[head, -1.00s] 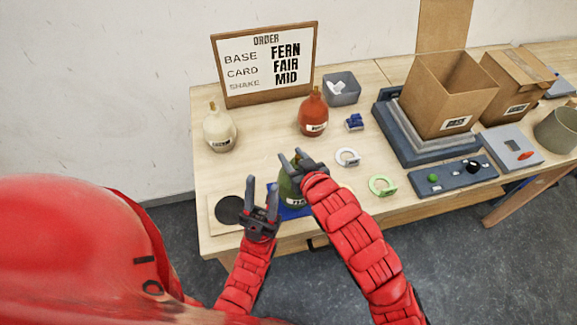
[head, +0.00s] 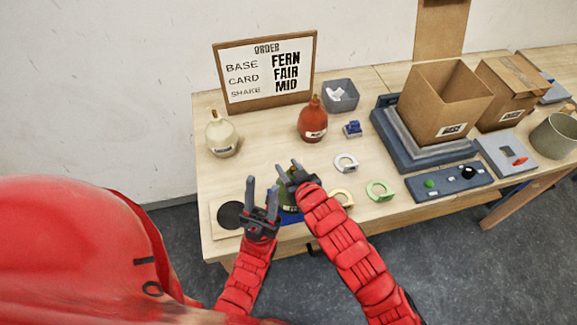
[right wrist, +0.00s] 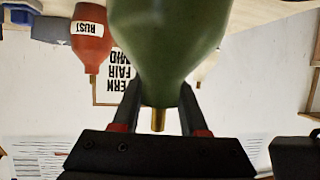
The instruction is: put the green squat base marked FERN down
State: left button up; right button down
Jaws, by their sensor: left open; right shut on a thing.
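The green squat base (head: 288,201) is mostly hidden behind my grippers in the head view, over the blue mat (head: 293,218) at the table's front. I cannot tell whether it touches the mat. My right gripper (head: 288,167) is shut on its narrow top. In the right wrist view the green body (right wrist: 168,45) shows large, with its brass tip (right wrist: 158,118) between the fingers of the right gripper (right wrist: 160,92). Its label is not readable now. My left gripper (head: 262,187) is open and empty, fingers up, just left of the base.
A black disc (head: 230,214) lies left of the blue mat. A cream base (head: 221,136) and a rust base (head: 312,120) stand farther back, before the order sign (head: 265,68). Card rings, white (head: 346,162) and green (head: 380,190), lie to the right.

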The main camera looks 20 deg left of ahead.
jog(key=shift+c, duration=2.2)
grip_release()
jog(key=shift+r, duration=0.15)
jog(key=shift+s+d+r, duration=0.15)
jog(key=shift+s+d, duration=0.2)
jog(key=b+v, duration=0.1)
jog(key=v, duration=0.3)
jog(key=shift+d, duration=0.1)
jog(key=p+v, duration=0.6)
jog(key=v, duration=0.1)
jog(key=shift+p, duration=0.4)
